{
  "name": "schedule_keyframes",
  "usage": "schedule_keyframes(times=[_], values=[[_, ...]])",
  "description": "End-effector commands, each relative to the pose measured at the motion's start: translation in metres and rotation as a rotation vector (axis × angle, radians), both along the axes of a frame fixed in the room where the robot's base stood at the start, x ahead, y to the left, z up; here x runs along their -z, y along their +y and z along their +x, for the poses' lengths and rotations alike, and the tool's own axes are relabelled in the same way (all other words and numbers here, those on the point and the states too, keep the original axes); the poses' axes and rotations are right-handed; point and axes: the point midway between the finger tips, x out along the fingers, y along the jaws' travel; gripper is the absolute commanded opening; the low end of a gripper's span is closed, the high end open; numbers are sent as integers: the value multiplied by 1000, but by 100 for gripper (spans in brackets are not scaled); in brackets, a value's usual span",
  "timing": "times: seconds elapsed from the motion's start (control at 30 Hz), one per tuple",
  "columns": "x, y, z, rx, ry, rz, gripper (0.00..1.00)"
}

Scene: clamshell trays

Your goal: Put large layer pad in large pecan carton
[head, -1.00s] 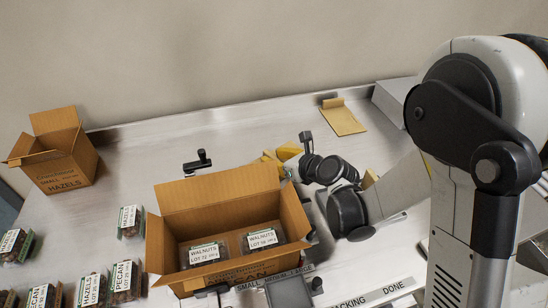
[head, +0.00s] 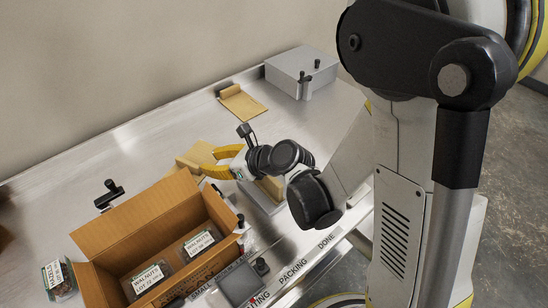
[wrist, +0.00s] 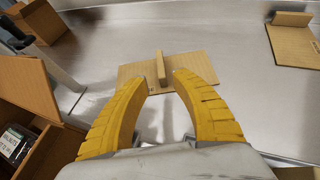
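A tan layer pad with an upright tab lies flat on the metal bench behind the carton. It shows in the head view (head: 192,157) and at the middle of the wrist view (wrist: 135,73). My gripper (head: 216,163) is open and empty close to this pad. In the wrist view its yellow fingers (wrist: 154,82) are apart, with the tab just ahead of and between their tips. An open brown carton (head: 140,222) stands at lower left in the head view with walnut packs inside. Its print is not readable now, so I cannot confirm it is the pecan carton.
A second tan pad (head: 242,104) lies farther back, near a grey box (head: 300,70). A hazel pack (head: 60,279) sits left of the carton. Black clamps (head: 109,194) stand around the carton. Another small carton (wrist: 38,20) shows at the wrist view's upper left.

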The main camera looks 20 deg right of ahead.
Motion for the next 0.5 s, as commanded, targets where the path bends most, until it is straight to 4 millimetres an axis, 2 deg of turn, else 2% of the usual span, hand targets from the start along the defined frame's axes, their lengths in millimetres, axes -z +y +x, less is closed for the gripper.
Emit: schedule_keyframes(times=[0.17,0.37,0.5], values=[[-14,-15,-4,-78,-113,-174,31],[-47,-66,-30,-371,-408,-699,31],[-67,-107,-60,-654,-584,-1085,31]])
